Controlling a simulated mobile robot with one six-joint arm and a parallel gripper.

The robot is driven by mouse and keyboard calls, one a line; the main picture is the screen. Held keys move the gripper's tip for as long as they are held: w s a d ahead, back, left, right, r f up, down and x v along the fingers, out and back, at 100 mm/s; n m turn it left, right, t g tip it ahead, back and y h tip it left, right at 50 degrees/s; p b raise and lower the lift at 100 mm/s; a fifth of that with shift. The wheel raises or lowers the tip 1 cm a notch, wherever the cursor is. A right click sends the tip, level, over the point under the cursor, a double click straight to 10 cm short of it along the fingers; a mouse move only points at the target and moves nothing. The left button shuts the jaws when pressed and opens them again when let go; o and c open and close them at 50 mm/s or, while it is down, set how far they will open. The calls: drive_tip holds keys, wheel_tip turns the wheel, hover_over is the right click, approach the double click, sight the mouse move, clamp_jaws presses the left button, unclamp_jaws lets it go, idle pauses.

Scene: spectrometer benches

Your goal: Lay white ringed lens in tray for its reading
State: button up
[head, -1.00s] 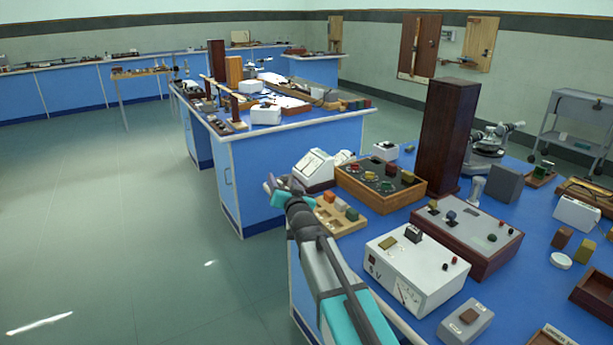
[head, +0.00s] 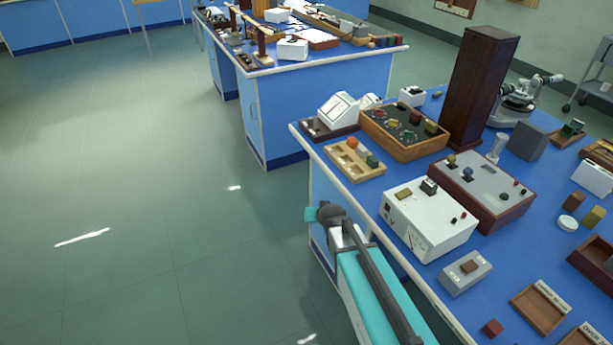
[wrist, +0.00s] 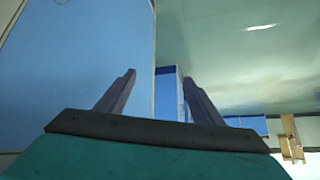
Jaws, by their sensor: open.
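A small round white piece (head: 568,222), perhaps the white ringed lens, lies on the blue bench at the right; it is too small to make out a ring. A shallow wooden tray (head: 516,298) with a label strip lies near the bench's front edge, and part of a second one (head: 567,338) shows at the bottom edge. I cannot read the labels. In the wrist view my gripper (wrist: 159,75) is open with nothing between its fingers, facing a blue bench panel and the floor. In the head view my arm's end is beside the bench's front edge, away from the white piece.
A white meter box (head: 430,222), a grey box (head: 466,272) and a brown-sided panel (head: 485,190) stand near my arm. A tall dark wooden column (head: 480,88) rises behind. The floor at left is clear.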

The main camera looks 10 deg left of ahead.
drive_tip(key=s+d+f+g+h+p, duration=0.1)
drive_tip(key=s+d+f+g+p, duration=0.1)
drive_tip(key=s+d+f, duration=0.3)
drive_tip(key=s+d+f+g+p, duration=0.1)
drive_tip(key=s+d+g+p, duration=0.15)
drive_tip(key=s, duration=0.45)
drive_tip(key=s+d+f+g+h+p, duration=0.1)
drive_tip(key=s+d+f+g+p, duration=0.1)
drive_tip(key=s+d+f, duration=0.3)
drive_tip(key=s+d+g+p, duration=0.3)
drive_tip(key=s+d, duration=0.1)
drive_tip(key=s, duration=1)
drive_tip(key=s+d+r+m+g+p, duration=0.1)
drive_tip(key=s+d+g+p, duration=0.2)
drive_tip(key=s, duration=1.1)
drive_tip(key=shift+d+r+g+p, duration=0.2)
drive_tip(key=shift+d+g+p, duration=0.3)
drive_tip(key=shift+d, duration=0.3)
